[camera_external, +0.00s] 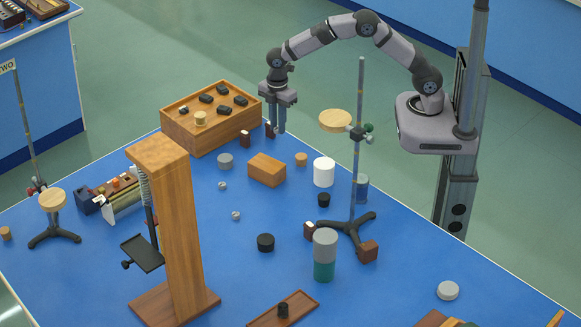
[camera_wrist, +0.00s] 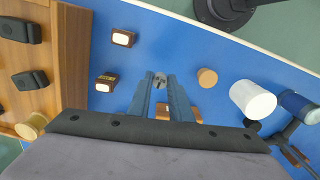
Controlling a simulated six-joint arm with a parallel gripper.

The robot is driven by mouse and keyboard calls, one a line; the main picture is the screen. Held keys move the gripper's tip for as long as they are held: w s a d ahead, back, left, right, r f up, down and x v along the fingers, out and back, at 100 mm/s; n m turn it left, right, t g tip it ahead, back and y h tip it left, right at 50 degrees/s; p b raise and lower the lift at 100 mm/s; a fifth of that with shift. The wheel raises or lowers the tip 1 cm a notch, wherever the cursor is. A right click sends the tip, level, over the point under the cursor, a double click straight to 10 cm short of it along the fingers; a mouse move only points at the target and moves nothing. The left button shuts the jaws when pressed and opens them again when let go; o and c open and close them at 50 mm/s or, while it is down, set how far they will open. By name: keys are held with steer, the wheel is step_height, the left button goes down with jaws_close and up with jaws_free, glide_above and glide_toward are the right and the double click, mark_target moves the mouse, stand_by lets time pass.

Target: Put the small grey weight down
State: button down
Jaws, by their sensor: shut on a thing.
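My gripper (camera_external: 278,130) hangs down over the blue bench, just right of the wooden box (camera_external: 183,139). In the wrist view its two blue-grey fingers (camera_wrist: 160,82) are shut on a small grey weight (camera_wrist: 159,78), which shows between the fingertips. In the external view I cannot make out the held weight. Two small silvery pieces, one (camera_external: 222,185) left of the wooden block and one (camera_external: 236,215) nearer the camera, lie on the bench, with a larger grey cylinder (camera_external: 225,161) near the box.
A wooden block (camera_external: 267,169), a cork (camera_external: 301,159) and a white cylinder (camera_external: 323,172) stand near the gripper. Two small dark blocks with pale faces (camera_wrist: 123,37) (camera_wrist: 106,83) lie beside the box. A stand (camera_external: 360,170) rises to the right, a wooden column (camera_external: 180,235) to the left.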

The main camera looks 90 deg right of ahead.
mark_target(280, 163)
steer(key=shift+a+r, duration=0.1)
steer(key=shift+r, duration=1)
steer(key=s+a+r+p, duration=0.1)
steer(key=a+r+p, duration=0.3)
steer(key=a, duration=1)
step_height(280, 163, up, 2)
steer(key=shift+s+r, duration=0.1)
steer(key=shift+s, duration=0.1)
steer(key=shift+f+p, duration=1.6)
steer(key=shift+f, duration=3.45)
steer(key=shift+f, duration=0.1)
steer(key=c, duration=1.6)
jaws_free()
